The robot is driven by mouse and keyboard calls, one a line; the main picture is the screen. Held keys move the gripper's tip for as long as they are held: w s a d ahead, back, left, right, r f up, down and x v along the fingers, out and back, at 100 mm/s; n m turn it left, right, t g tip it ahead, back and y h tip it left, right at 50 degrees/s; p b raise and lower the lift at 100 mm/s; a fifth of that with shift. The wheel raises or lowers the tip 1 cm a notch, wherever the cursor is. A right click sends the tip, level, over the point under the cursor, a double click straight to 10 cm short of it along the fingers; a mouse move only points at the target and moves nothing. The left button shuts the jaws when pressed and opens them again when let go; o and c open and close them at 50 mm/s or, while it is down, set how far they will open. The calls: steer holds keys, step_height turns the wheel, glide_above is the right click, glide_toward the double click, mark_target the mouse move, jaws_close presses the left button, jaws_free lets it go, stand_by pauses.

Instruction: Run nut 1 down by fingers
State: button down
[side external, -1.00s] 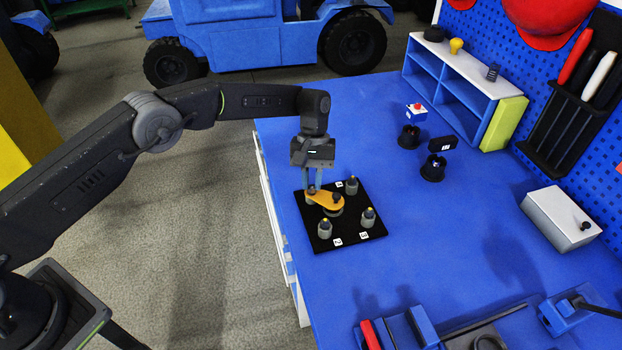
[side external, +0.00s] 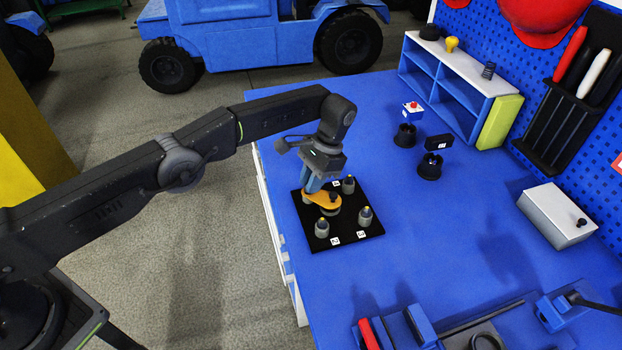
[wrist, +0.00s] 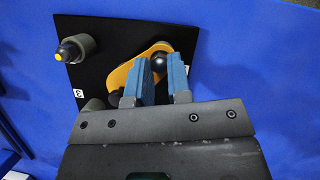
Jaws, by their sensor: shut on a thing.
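My gripper (side external: 309,190) is at the far left corner of a black plate (side external: 347,238), shut around nut 1 at the end of an orange arm piece (side external: 321,202). The fingers hide the nut, so its height on the stud cannot be told. In the wrist view the blue-padded fingers (wrist: 162,92) stand beside the orange piece (wrist: 124,75). A dark round knob (wrist: 160,62) shows just beyond them.
A blue-white shelf (side external: 455,85) is at the back, a white box (side external: 556,216) at right.

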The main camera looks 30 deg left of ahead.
steer(key=shift+s+m+y, duration=0.1)
steer(key=shift+m+y, duration=0.4)
steer(key=shift+m, duration=1)
steer(key=shift+d+t, duration=0.1)
steer(key=shift+t, duration=0.2)
steer(key=c, duration=1.1)
jaws_free()
steer(key=shift+o, duration=0.2)
step_height(320, 180, up, 4)
steer(key=shift+r, duration=0.25)
steer(key=s+a+r, duration=0.1)
steer(key=a+r, duration=0.5)
steer(key=a, duration=0.5)
steer(key=shift+s+a+r, duration=0.25)
steer(key=shift+s+a, duration=0.05)
